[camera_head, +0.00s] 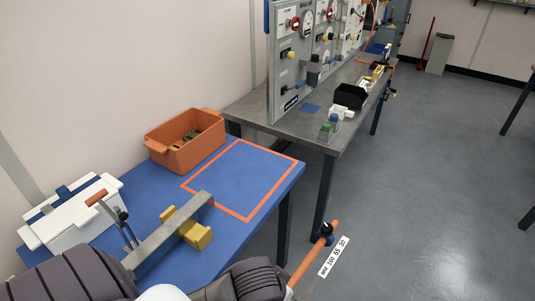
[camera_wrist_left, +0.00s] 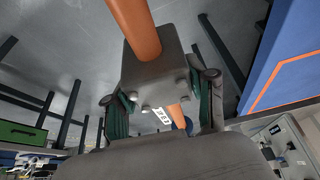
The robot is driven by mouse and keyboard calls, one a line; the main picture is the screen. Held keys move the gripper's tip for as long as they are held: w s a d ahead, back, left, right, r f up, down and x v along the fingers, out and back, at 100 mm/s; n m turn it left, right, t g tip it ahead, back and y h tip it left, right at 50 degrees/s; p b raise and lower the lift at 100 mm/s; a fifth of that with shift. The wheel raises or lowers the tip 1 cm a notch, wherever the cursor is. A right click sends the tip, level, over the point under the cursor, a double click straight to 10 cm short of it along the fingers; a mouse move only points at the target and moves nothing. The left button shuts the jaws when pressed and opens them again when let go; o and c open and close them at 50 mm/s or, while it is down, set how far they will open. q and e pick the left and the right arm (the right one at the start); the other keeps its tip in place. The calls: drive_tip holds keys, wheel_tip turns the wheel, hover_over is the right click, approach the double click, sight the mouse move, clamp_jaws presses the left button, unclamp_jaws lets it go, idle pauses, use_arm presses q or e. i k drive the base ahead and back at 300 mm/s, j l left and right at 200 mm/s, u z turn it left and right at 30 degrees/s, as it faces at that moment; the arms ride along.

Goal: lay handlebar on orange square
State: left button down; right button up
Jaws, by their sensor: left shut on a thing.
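The handlebar (camera_head: 313,250) is an orange tube with a dark fitting near its far end. In the head view it sticks out from behind my left arm at the lower right, past the blue table's edge and above the floor. In the left wrist view, the orange tube (camera_wrist_left: 135,25) passes a grey block (camera_wrist_left: 155,70) held between the fingers of my left gripper (camera_wrist_left: 160,100). In the head view my arm hides this gripper. The orange square (camera_head: 215,205) is an outline on the blue table (camera_head: 270,235), with bare blue inside. My right gripper is not in view.
An orange bin (camera_head: 185,142) stands behind the square. A grey bar with a yellow clamp (camera_head: 190,232) lies in front of it, close to its near side. A white box (camera_head: 75,215) stands left. A grey bench (camera_head: 290,125) with panels adjoins at the back.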

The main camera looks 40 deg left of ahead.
sight(228, 186)
drive_tip(key=i+u, duration=0.2)
drive_tip(key=i, duration=0.3)
drive_tip(key=i+l+u, duration=0.15)
drive_tip(key=i, duration=0.35)
drive_tip(key=i+l+u, duration=0.2)
drive_tip(key=i, duration=0.3)
drive_tip(key=j+u, duration=0.2)
drive_tip(key=u, duration=0.3)
drive_tip(key=i+j+u, duration=0.1)
drive_tip(key=u, duration=0.35)
drive_tip(key=j+u, duration=0.2)
drive_tip(key=u, duration=0.3)
drive_tip(key=i, duration=0.15)
